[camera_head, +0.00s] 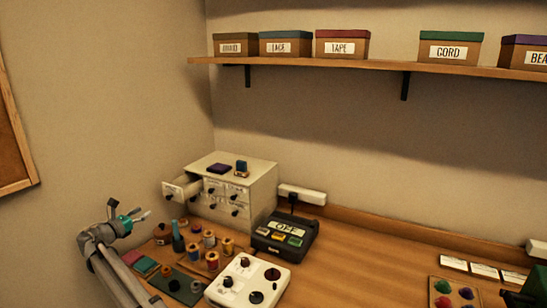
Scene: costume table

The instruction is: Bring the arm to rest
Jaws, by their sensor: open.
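My arm (107,270) rises from the lower left. My gripper (141,214) is at its upper end, pointing right, with its fingers apart and nothing between them. It appears in front of and to the left of a cream drawer cabinet (258,186). One upper-left drawer (180,189) of the cabinet is pulled out, and the gripper appears just below and left of it. I cannot tell the exact gap between them.
Several thread spools (209,239) and a dark bottle (178,241) stand right of the gripper. A white box with knobs (240,290) and a black unit reading OFF (285,236) stand farther right. A shelf (370,67) holds labelled boxes. Bare table (365,265) lies at centre right.

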